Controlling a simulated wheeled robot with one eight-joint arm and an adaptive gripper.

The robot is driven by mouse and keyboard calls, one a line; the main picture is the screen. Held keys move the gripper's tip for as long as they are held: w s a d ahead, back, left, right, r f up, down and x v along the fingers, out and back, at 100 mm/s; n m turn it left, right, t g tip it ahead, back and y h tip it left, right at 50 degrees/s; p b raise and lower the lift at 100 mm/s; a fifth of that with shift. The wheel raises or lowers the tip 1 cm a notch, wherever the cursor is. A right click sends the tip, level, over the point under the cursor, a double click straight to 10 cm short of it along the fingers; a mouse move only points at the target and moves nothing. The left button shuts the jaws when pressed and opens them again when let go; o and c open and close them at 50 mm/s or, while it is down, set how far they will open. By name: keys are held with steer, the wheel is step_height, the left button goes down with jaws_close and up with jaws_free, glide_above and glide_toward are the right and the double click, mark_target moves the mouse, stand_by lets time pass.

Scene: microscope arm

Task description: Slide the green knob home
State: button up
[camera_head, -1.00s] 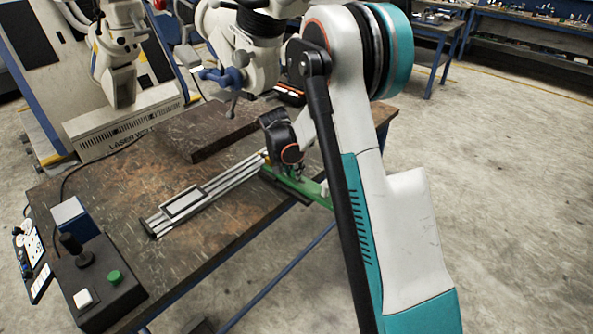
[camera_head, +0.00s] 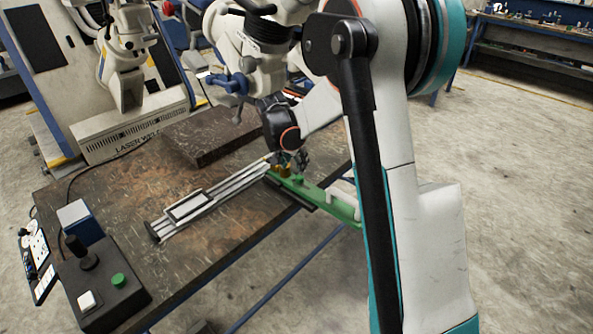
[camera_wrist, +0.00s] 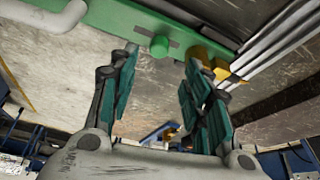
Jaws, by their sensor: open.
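The green knob (camera_wrist: 159,46) is a short round stub on the green bar (camera_wrist: 120,18) in the wrist view. My gripper (camera_wrist: 160,58) is open, with one finger on each side of the knob in the picture. I cannot tell whether either finger touches it.
A yellow piece (camera_wrist: 205,58) sits beside the right finger, next to silver rails (camera_wrist: 270,40). A white bent handle (camera_wrist: 50,17) is at the bar's left. The microscope (camera_head: 250,50) stands behind my gripper. A control box (camera_head: 105,285) is at the table's near left.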

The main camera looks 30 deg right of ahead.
steer(key=shift+v, duration=2.1)
